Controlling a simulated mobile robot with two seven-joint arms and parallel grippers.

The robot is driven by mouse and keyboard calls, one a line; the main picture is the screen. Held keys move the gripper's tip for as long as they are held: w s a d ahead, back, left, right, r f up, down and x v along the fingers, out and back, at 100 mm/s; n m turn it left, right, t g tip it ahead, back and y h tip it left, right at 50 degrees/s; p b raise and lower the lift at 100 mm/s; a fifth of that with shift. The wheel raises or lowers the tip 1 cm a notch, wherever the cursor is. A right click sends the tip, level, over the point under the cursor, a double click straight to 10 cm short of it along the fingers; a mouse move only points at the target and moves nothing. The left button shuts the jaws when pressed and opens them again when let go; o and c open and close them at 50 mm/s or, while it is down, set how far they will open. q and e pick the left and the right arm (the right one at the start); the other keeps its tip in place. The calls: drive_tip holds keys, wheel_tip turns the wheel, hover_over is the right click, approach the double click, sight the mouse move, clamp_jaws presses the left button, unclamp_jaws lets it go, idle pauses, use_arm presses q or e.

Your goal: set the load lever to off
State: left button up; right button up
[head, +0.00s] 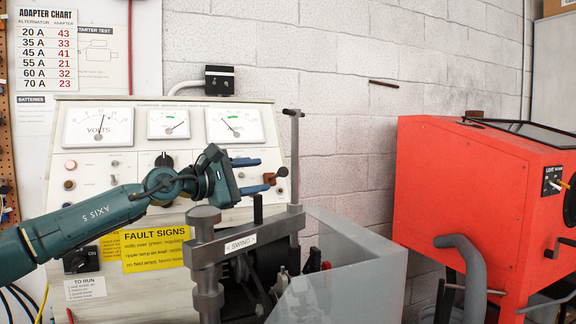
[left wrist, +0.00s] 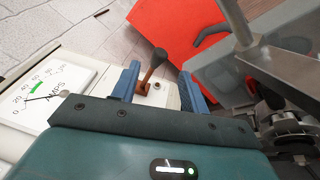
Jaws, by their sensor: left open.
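The load lever (head: 281,172) has a dark round knob on a reddish-brown arm and sits at the right side of the test bench panel. In the left wrist view, the lever (left wrist: 158,56) stands up from a small plate, with its knob leaning a little right. My left gripper (head: 264,174) is open, its two blue fingers pointing right at the lever. In the left wrist view, the fingers of my left gripper (left wrist: 159,74) stand on either side of the lever, nearer to it on the left. I cannot tell whether they touch it. My right gripper is not in view.
The grey swing arm (head: 238,242) and its upright post (head: 295,150) stand close to the lever's right and front. A clear guard (head: 345,270) is below right. A red cabinet (head: 470,200) stands further right. Gauges (head: 233,126) line the panel above.

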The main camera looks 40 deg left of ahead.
sight(278, 173)
use_arm(q)
drive_tip(key=w+p, duration=0.1)
drive_tip(key=w, duration=0.2)
drive_tip(key=w+d+p, duration=0.1)
drive_tip(key=w+p, duration=0.3)
drive_tip(key=w, duration=0.1)
drive_tip(key=shift+w+d+r, duration=0.1)
drive_tip(key=shift+w+d, duration=0.15)
drive_tip(key=shift+w, duration=0.1)
drive_tip(key=shift+w+d, duration=0.1)
drive_tip(key=shift+w, duration=0.4)
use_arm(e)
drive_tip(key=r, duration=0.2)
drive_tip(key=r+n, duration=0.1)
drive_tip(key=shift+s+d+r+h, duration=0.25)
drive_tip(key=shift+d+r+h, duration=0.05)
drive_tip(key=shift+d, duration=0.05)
use_arm(q)
drive_tip(key=shift+c, duration=0.6)
clamp_jaws()
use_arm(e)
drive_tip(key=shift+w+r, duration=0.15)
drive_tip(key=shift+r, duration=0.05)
